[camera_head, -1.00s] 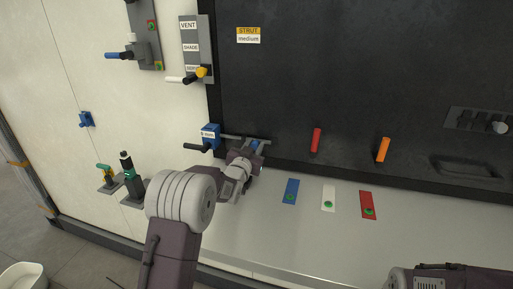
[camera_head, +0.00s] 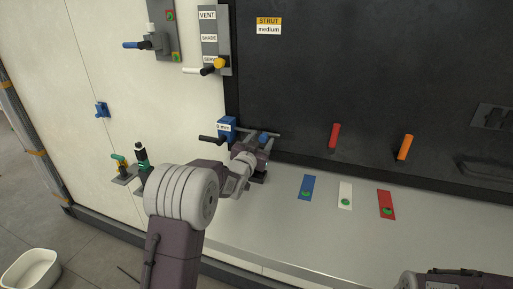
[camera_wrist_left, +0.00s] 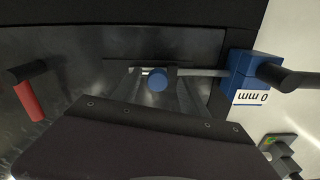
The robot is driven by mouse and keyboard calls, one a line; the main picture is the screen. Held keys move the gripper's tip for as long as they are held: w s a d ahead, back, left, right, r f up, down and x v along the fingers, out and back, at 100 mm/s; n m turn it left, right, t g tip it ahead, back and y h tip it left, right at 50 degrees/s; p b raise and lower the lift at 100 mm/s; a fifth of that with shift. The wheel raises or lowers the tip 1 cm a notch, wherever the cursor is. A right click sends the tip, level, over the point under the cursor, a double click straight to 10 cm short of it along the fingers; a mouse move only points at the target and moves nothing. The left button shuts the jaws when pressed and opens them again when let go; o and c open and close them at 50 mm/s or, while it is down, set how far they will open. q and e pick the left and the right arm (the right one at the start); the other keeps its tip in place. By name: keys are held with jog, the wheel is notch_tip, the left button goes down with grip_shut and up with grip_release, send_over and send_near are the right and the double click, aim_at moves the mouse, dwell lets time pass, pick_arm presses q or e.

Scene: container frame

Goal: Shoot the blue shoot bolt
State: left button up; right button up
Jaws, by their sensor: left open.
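The blue shoot bolt is a blue block (camera_head: 227,126) at the left edge of the dark panel, with a grey rod running right and a blue round knob (camera_head: 263,137) on it. A black handle (camera_head: 209,139) sticks out left of the block. In the left wrist view the knob (camera_wrist_left: 158,79) faces me, and the block (camera_wrist_left: 245,75) carries a label that seems to read 0 mm. My left gripper (camera_head: 258,162) is open, just below and in front of the knob; whether it touches is unclear. My right gripper is out of view.
Red (camera_head: 334,136) and orange (camera_head: 404,147) handles stand on the dark panel to the right. Blue, white and red plates with green buttons lie on the grey ledge (camera_head: 265,213). Green-handled fittings (camera_head: 141,157) stand left of my arm. My right arm shows bottom right.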

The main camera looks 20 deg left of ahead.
pick_arm(q)
jog(key=s+b, duration=0.2)
jog(key=s, duration=0.5)
jog(key=shift+s+a, duration=0.2)
jog(key=shift+a, duration=0.25)
